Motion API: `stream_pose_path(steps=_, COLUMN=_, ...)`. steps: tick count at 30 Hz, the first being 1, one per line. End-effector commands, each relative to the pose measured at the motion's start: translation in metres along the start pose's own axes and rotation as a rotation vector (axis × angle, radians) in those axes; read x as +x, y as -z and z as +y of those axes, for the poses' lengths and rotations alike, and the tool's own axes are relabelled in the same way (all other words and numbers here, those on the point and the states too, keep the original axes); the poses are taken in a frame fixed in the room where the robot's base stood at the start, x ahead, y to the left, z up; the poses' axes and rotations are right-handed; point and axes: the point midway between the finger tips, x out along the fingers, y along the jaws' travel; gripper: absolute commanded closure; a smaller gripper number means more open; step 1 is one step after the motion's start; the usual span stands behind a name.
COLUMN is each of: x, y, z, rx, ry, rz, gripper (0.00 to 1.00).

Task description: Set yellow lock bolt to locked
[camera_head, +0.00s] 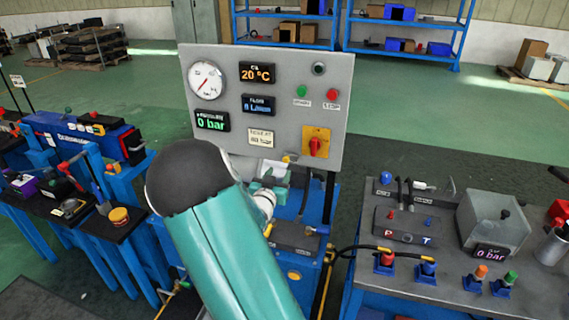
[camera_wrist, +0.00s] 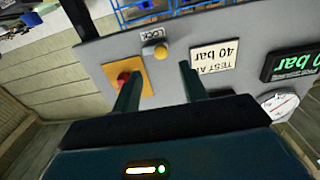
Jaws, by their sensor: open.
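The yellow lock bolt (camera_wrist: 161,53) shows in the wrist view as a round knob beside a small LOCK label (camera_wrist: 154,35) on the grey panel. In the head view a small yellow piece, likely the same bolt (camera_head: 287,159), shows at the panel's lower edge. My gripper (camera_wrist: 159,73) is open and empty, its two dark fingers pointing toward the panel with the knob beyond and between their tips. In the head view my gripper (camera_head: 272,176) is below the panel's lower edge, partly hidden by my arm. I cannot tell the bolt's setting.
The grey panel (camera_head: 270,70) carries a red switch on an orange plate (camera_head: 316,142), close to one finger in the wrist view, plus a gauge and displays. A blue cart (camera_head: 75,135) stands at left.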

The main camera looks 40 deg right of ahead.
Motion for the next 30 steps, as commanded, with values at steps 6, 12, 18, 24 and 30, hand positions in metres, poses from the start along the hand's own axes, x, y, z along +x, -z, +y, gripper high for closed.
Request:
stream_pose_path(steps=6, x=0.044, y=0.000, z=-0.001, rx=-0.002, ry=-0.001, rz=0.001, gripper=0.57)
stream_pose_path(steps=12, x=0.069, y=0.000, z=-0.001, rx=0.000, ry=-0.001, rz=0.000, gripper=0.57)
stream_pose_path(steps=18, x=0.075, y=0.000, z=-0.001, rx=0.000, ry=0.001, rz=-0.001, gripper=0.57)
stream_pose_path(steps=24, x=0.075, y=0.000, z=-0.001, rx=0.000, ry=0.001, rz=-0.001, gripper=0.65)
stream_pose_path(steps=30, x=0.074, y=0.000, z=-0.002, rx=0.000, ry=0.001, rz=-0.001, gripper=1.00)
